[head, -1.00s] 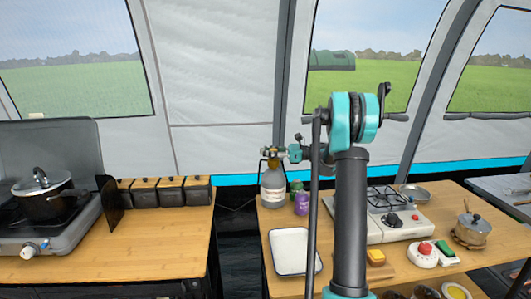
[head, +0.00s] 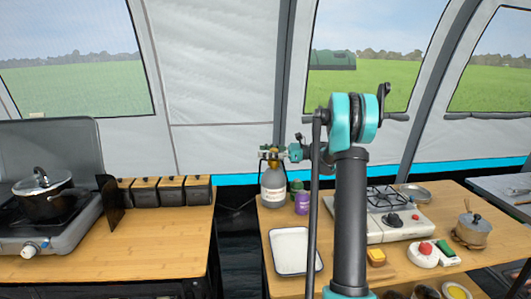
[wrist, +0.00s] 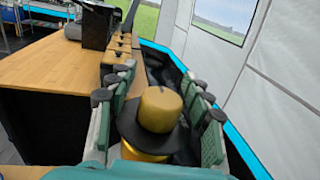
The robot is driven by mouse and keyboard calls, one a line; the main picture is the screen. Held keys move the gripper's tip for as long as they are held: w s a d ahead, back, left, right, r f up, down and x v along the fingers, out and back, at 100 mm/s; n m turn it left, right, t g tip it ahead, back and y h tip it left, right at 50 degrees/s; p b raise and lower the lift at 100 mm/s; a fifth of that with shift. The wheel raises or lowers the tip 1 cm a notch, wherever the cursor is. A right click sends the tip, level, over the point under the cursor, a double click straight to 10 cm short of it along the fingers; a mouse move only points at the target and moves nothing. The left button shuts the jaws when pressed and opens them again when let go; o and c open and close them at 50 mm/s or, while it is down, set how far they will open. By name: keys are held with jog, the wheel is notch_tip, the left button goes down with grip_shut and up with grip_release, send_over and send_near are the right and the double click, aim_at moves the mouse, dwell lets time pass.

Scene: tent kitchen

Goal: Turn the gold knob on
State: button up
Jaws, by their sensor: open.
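The gold knob (wrist: 160,108) sits in the middle of the wrist view, on a dark round collar with a gold part below it. In the head view, small gold parts (head: 273,156) show at the top of a grey gas bottle (head: 274,192) with a white label. My gripper (wrist: 157,94) is open, with its fingers on both sides of the knob and a visible gap on each side. In the head view my gripper (head: 272,150) is at the bottle's top and partly covers the knob.
A purple can (head: 303,204) and a green item (head: 296,187) stand right of the bottle. A white tray (head: 293,250) lies in front. A white gas stove (head: 400,222) stands further right. Dark canisters (head: 171,191) line the left counter, with a gap between the counters.

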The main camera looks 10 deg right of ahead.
jog(key=s+d, duration=0.2)
jog(key=d, duration=0.9)
jog(key=shift+s+d, duration=0.15)
jog(key=shift+d, duration=0.2)
jog(key=shift+s, duration=0.1)
